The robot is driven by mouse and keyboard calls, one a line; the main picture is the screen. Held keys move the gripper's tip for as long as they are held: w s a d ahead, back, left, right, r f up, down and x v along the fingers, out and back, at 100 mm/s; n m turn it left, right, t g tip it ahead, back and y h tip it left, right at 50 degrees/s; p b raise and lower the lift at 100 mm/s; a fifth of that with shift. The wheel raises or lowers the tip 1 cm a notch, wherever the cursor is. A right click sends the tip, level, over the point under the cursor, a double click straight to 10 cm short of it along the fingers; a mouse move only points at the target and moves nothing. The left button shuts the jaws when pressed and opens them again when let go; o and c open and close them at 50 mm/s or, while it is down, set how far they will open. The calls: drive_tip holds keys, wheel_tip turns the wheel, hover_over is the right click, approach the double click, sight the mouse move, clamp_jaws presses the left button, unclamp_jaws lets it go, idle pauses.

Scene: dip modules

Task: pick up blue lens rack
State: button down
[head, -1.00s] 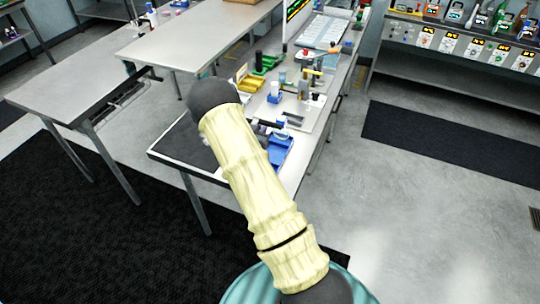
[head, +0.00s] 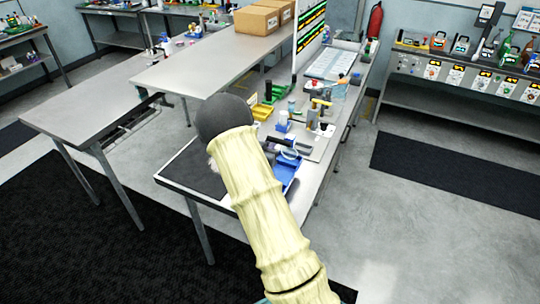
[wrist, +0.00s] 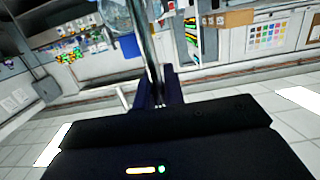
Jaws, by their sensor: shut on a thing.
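The blue tray-like rack (head: 286,176) lies near the front right edge of the bench, partly hidden by my arm in the head view. In the wrist view my gripper (wrist: 160,88) is shut on an upright thin grey metal rod (wrist: 151,45). A round clear lens-like piece (wrist: 115,16) and a blue patch (wrist: 130,45) show left of the rod. I cannot tell whether the rod or these pieces belong to the blue rack.
A black mat (head: 195,170) covers the bench's front left corner. Yellow bins (head: 262,112), bottles and small instruments crowd the bench behind the rack. A long grey table (head: 205,65) with cardboard boxes (head: 257,20) stands left.

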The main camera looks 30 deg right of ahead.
wheel_tip(320, 180, up, 5)
drive_tip(key=shift+r+b, duration=0.1)
drive_tip(key=shift+b, duration=0.35)
idle(0.4)
